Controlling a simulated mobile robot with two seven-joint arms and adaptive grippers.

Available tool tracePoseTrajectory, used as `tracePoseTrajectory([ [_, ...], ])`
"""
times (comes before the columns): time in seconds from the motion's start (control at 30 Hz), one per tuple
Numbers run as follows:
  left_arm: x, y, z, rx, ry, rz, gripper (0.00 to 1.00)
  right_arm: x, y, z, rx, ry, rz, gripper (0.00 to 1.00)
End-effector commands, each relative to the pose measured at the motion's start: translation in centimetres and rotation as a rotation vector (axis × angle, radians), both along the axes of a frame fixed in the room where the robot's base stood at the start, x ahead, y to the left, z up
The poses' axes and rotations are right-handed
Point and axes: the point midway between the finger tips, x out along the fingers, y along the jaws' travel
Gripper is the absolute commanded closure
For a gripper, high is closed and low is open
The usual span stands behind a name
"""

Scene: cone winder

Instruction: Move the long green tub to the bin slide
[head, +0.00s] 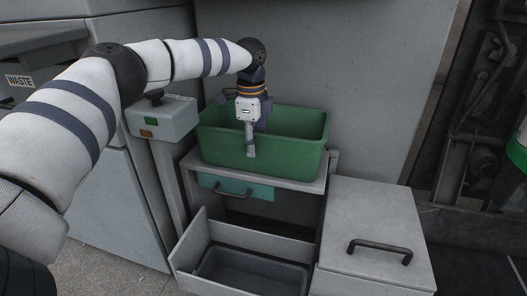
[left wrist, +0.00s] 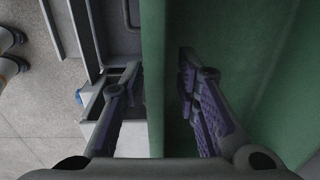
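The long green tub (head: 297,150) stands upright on a grey shelf (head: 312,184) against the machine's wall. My left gripper (head: 251,150) points down at the tub's near wall, left of its middle. In the left wrist view the tub's wall (left wrist: 155,100) runs between the two fingers of my left gripper (left wrist: 158,60), one outside and one inside the tub. Gaps show on both sides of the wall, so the gripper is open and not gripping. I cannot tell for sure which part is the bin slide. My right gripper is not in view.
Below the shelf is a teal drawer front (head: 240,188) with a handle. Under it, an open drawer (head: 192,243) holds a dark grey bin (head: 252,272). A grey box with a handle (head: 377,216) stands at right, and a control box (head: 163,117) on a post at left.

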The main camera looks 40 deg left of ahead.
Motion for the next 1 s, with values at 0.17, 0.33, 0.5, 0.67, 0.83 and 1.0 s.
tracePoseTrajectory([
  [0.17,0.07,0.04,-1.52,0.001,0.000,-0.001,0.71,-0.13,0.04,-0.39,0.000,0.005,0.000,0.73],
  [0.33,0.07,0.03,-1.43,0.001,0.000,-0.002,0.87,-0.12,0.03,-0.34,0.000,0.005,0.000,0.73],
  [0.5,0.06,0.04,-1.44,0.002,0.000,-0.003,1.00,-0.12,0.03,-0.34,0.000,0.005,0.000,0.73],
  [0.67,0.13,0.04,-1.35,0.003,-0.003,-0.003,1.00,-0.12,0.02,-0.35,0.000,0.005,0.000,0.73],
  [0.83,0.12,0.04,-1.36,0.002,-0.002,-0.003,1.00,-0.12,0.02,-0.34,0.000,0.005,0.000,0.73],
  [1.0,-0.12,0.36,-1.00,0.002,-0.002,-0.003,1.00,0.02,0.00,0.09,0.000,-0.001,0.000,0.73],
])
